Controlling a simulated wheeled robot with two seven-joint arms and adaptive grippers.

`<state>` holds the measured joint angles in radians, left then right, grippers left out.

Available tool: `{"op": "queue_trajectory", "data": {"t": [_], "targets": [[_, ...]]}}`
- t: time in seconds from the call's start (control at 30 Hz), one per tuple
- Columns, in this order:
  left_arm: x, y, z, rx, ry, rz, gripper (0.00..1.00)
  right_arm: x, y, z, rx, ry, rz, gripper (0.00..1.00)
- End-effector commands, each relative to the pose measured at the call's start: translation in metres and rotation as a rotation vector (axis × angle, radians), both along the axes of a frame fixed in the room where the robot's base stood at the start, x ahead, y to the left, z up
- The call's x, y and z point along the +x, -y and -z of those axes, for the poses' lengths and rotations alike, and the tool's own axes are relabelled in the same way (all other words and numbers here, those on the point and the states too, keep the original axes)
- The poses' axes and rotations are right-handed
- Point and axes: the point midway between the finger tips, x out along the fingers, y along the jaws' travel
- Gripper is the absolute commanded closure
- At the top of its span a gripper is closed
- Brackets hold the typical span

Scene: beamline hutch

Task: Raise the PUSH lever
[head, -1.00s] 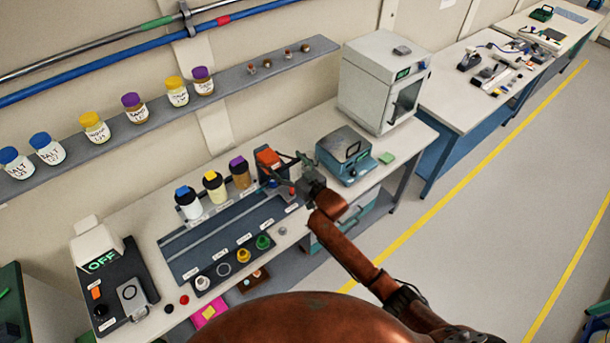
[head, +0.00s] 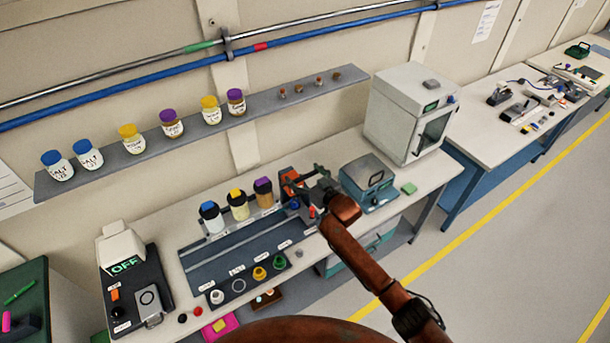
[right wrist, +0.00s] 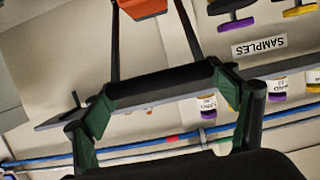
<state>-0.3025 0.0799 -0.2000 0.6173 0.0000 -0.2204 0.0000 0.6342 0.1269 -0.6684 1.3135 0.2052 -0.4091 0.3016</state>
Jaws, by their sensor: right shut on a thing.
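The orange-red piece (head: 289,175), which I take to be the PUSH lever, stands at the right end of the dark rail unit on the bench. My right gripper (head: 303,188) reaches it from the right and is shut on it. In the right wrist view the orange-red piece (right wrist: 142,8) shows at the top edge, between the two long dark fingers of my right gripper (right wrist: 148,22). Most of the piece is cut off there, and no PUSH lettering is readable. My left gripper is not in view.
Capped jars with blue (head: 211,217), yellow (head: 238,204) and purple (head: 264,193) lids stand left of my gripper. A teal-grey box (head: 368,182) stands close on its right, before a white cabinet (head: 408,113). A shelf (head: 200,133) of jars hangs above.

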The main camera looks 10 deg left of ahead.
Motion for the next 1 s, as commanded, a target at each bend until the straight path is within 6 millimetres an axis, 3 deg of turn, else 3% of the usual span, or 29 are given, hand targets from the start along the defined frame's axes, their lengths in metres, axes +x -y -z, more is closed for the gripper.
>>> {"op": "queue_trajectory", "data": {"t": [0.07, 0.1, 0.33, 0.73, 1.0], "targets": [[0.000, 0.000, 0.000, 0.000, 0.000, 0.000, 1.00, 0.000, 0.000, 0.001, -0.002, 0.000, -0.001, 0.64], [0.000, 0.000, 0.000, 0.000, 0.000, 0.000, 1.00, 0.000, 0.000, 0.001, -0.002, 0.000, -0.001, 0.18], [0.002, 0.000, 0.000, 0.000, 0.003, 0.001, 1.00, -0.001, 0.001, 0.001, -0.001, -0.001, 0.001, 0.02], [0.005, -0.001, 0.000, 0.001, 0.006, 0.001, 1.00, -0.004, 0.004, 0.001, -0.002, -0.003, 0.002, 0.01], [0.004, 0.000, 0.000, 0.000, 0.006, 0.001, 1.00, -0.033, 0.028, -0.008, -0.001, -0.002, 0.002, 0.01]]}}
